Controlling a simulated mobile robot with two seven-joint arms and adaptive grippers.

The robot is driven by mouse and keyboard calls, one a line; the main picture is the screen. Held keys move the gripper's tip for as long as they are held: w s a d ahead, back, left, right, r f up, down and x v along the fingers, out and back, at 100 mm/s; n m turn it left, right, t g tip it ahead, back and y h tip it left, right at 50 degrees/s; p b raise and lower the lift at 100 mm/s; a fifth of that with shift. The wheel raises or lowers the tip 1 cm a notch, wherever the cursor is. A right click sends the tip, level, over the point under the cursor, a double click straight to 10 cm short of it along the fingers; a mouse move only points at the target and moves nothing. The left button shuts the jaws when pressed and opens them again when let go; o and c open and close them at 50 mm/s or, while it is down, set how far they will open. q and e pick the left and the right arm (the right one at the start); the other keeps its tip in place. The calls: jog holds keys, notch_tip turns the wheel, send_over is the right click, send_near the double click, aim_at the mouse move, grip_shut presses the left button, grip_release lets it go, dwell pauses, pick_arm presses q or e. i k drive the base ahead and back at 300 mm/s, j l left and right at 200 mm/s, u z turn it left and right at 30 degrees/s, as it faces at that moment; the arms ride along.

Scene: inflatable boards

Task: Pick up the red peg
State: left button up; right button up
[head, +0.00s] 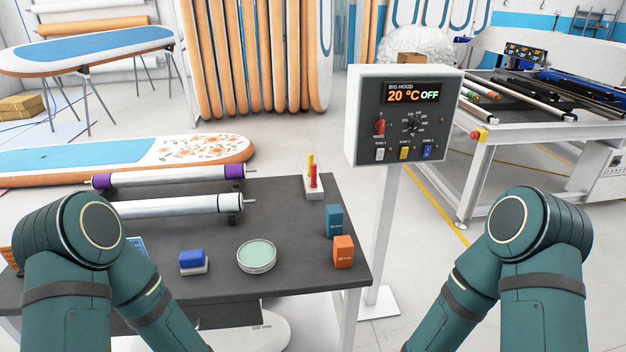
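The red peg (313,177) stands upright in a small white block (314,193) near the far right corner of the dark table (290,222). A yellow peg (310,159) shows just behind it, partly hidden by the red one. Parts of both my arms show at the lower left and lower right, bent downward. Both grippers are outside the picture, below its lower edge. Nothing touches the red peg.
On the table are a blue box (334,220), an orange box (344,251), a round dish (257,256), a blue-and-white block (192,261) and two long rollers (165,178). A control box on a post (404,115) stands right of the table. The table's middle is mostly clear.

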aim_at(313, 185)
jog(key=i+l+z, duration=0.15)
jog(key=z, duration=0.2)
jog(key=i+l+z, duration=0.2)
jog(key=l+z, duration=0.15)
jog(key=i+l+z, duration=0.2)
jog(key=z, duration=0.15)
jog(key=i+l+z, duration=0.15)
jog(key=i, duration=0.2)
jog(key=i+l+z, duration=0.1)
jog(key=i+l, duration=0.15)
jog(key=i+l+z, duration=0.15)
jog(key=i, duration=0.3)
jog(key=i+u, duration=0.15)
jog(key=u, duration=0.35)
jog(key=i+u, duration=0.1)
jog(key=u, duration=0.4)
jog(key=i+l+u, duration=0.1)
jog(key=u, duration=0.35)
jog(key=i+l+u, duration=0.1)
jog(key=l+u, duration=0.15)
jog(key=u, duration=0.25)
jog(key=l+u, duration=0.15)
jog(key=u, duration=0.35)
jog(key=i+l+u, duration=0.1)
jog(key=l+u, duration=0.15)
jog(key=u, duration=0.25)
